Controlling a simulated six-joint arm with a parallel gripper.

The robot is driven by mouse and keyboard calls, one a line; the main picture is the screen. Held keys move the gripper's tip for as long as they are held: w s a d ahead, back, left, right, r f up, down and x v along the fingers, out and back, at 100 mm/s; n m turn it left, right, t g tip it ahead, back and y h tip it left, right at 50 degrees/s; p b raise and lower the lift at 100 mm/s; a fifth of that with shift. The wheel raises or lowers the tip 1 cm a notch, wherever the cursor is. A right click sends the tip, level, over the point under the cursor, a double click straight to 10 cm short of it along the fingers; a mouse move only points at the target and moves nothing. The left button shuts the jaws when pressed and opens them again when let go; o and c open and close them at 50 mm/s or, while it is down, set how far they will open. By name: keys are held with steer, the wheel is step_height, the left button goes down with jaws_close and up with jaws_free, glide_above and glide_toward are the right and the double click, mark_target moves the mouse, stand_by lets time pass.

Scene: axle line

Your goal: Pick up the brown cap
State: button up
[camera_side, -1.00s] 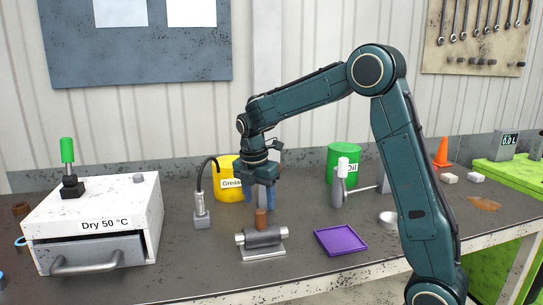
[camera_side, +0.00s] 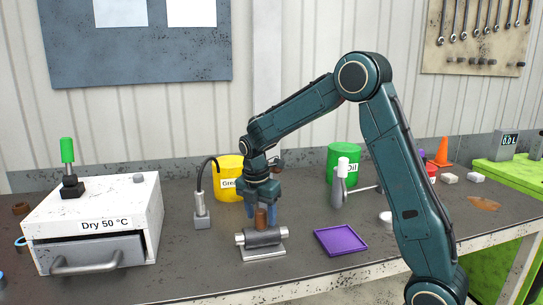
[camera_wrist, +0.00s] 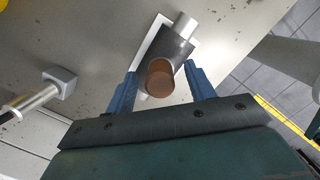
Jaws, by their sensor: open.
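The brown cap (camera_side: 261,219) stands upright on top of a dark grey cylinder (camera_side: 262,237) with lighter shaft ends, which rests on a light base plate. In the wrist view the brown cap (camera_wrist: 160,78) shows its round top between the two blue fingers. My gripper (camera_side: 261,217) points down over it, its fingertips on either side of the cap. In the wrist view my gripper (camera_wrist: 160,85) is open, with a gap between each finger and the cap. Whether the fingertips reach below the cap's top is hard to tell.
A purple tray (camera_side: 340,241) lies to the right of the cylinder. A grey fixture with a hose (camera_side: 201,211) stands to the left. The yellow grease can (camera_side: 229,180), green oil can (camera_side: 342,164) and grey bottle (camera_side: 340,188) are behind. A white dryer box (camera_side: 100,220) fills the left.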

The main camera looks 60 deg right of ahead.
mark_target(261, 211)
steer(key=c, duration=1)
steer(key=shift+r, duration=0.1)
steer(key=shift+c, duration=0.2)
steer(key=shift+r, duration=4.95)
